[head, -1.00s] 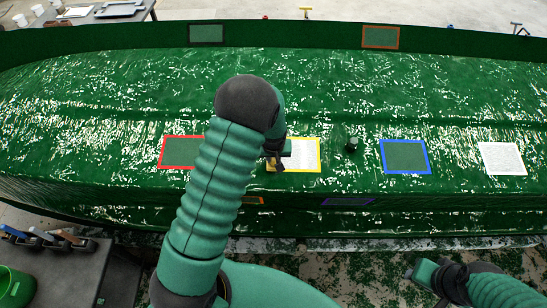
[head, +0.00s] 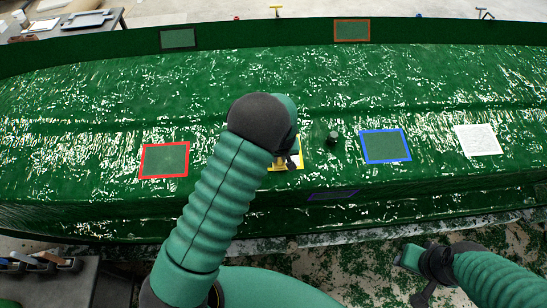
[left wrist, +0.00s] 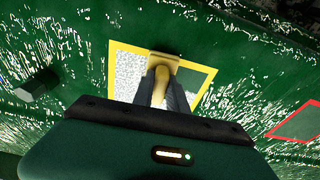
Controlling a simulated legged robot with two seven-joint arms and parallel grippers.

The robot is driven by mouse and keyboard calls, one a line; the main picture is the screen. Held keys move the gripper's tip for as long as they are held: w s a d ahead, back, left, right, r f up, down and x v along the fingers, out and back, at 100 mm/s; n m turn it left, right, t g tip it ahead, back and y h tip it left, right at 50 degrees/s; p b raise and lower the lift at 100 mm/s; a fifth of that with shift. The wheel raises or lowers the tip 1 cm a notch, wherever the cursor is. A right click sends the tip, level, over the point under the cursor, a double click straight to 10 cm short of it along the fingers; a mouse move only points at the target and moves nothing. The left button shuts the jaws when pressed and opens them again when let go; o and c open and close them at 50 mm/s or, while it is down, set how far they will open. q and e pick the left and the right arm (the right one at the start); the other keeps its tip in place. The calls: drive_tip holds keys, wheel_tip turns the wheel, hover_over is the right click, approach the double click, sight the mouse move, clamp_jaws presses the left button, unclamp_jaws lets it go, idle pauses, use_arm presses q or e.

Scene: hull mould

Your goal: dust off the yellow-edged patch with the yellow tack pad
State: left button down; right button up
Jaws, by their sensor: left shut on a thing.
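The yellow-edged patch (left wrist: 126,78) lies on the green hull. In the left wrist view its left part is speckled white, and the strip to the right of my gripper looks green. In the head view my arm hides most of it, leaving part of its yellow edge (head: 299,165). My left gripper (left wrist: 160,92) is shut on the yellow tack pad (left wrist: 165,62), over the middle of the patch at its upper edge. I cannot tell whether the pad touches the surface. My right gripper (head: 412,275) is low at the right, away from the hull; its jaws are unclear.
A dark knob (head: 333,138) stands on the hull just right of the patch. A red-edged patch (head: 164,160) is to the left, a blue-edged patch (head: 386,146) and a white patch (head: 478,140) to the right. A dark bench (head: 55,282) stands lower left.

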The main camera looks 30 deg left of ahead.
use_arm(q)
drive_tip(key=shift+w+d+b, duration=0.1)
drive_tip(key=shift+w+d, duration=0.6)
drive_tip(key=shift+d, duration=0.45)
drive_tip(key=shift+w+d+b, duration=0.15)
drive_tip(key=shift+w+d, duration=0.5)
drive_tip(key=shift+d, duration=0.5)
drive_tip(key=shift+w+d+b, duration=0.1)
drive_tip(key=shift+w+d, duration=0.6)
drive_tip(key=shift+d, duration=0.45)
drive_tip(key=shift+w+a+r+b, duration=0.15)
drive_tip(key=shift+w+a+b, duration=0.1)
drive_tip(key=shift+w+a, duration=0.5)
drive_tip(key=shift+w+a+r+b, duration=0.2)
drive_tip(key=shift+w+a, duration=0.3)
drive_tip(key=shift+w, duration=0.45)
drive_tip(key=shift+s+f, duration=0.1)
